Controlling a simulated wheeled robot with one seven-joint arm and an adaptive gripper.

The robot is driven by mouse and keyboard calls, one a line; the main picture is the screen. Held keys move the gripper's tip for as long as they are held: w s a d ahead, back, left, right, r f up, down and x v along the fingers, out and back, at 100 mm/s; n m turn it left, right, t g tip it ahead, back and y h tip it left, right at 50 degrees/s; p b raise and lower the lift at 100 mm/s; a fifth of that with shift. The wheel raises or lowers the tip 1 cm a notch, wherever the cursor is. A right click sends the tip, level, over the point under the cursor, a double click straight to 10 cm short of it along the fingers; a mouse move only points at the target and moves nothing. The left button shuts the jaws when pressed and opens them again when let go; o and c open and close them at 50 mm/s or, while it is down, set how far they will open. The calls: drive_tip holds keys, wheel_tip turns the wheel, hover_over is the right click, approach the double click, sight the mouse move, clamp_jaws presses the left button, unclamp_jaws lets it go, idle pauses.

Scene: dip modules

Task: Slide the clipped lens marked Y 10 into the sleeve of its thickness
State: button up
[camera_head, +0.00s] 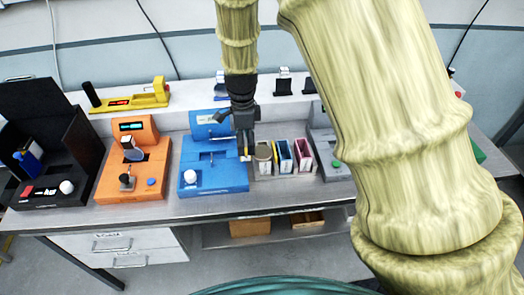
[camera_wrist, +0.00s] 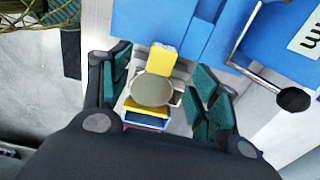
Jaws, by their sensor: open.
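My gripper (camera_head: 246,150) reaches down between the blue device and a small sleeve rack. It is open: in the wrist view its teal-padded fingers (camera_wrist: 160,88) stand apart on either side of a round grey-brown lens (camera_wrist: 153,90) with a yellow clip (camera_wrist: 163,60). No mark on the clip is readable. A yellow sleeve (camera_wrist: 130,105) and a blue sleeve (camera_wrist: 148,117) show at the lens's lower edge. The lens overlaps the yellow sleeve; I cannot tell whether it sits inside. In the head view the rack holds a blue sleeve (camera_head: 284,157) and a pink sleeve (camera_head: 303,155).
The blue device (camera_head: 215,178) stands left of the rack, its lever with a black knob (camera_wrist: 293,99) near my gripper. Further left are an orange device (camera_head: 150,184) and a black box (camera_head: 62,175). A grey device (camera_head: 326,145) stands right of the rack.

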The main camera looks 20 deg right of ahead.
sight(246, 151)
drive_tip(key=shift+s, duration=0.3)
drive_tip(key=shift+w+f+p, duration=0.2)
drive_tip(key=shift+f+p, duration=0.25)
drive_tip(key=shift+f, duration=0.15)
drive_tip(key=shift+w+f+p, duration=0.15)
drive_tip(key=shift+f+p, duration=0.3)
drive_tip(key=shift+f, duration=0.1)
wheel_tip(246, 151, down, 2)
drive_tip(key=shift+s+d+p, duration=0.1)
drive_tip(key=shift+p, duration=0.4)
drive_tip(key=shift+f, duration=0.5)
drive_tip(key=c, duration=1.3)
drive_tip(key=shift+r, duration=0.25)
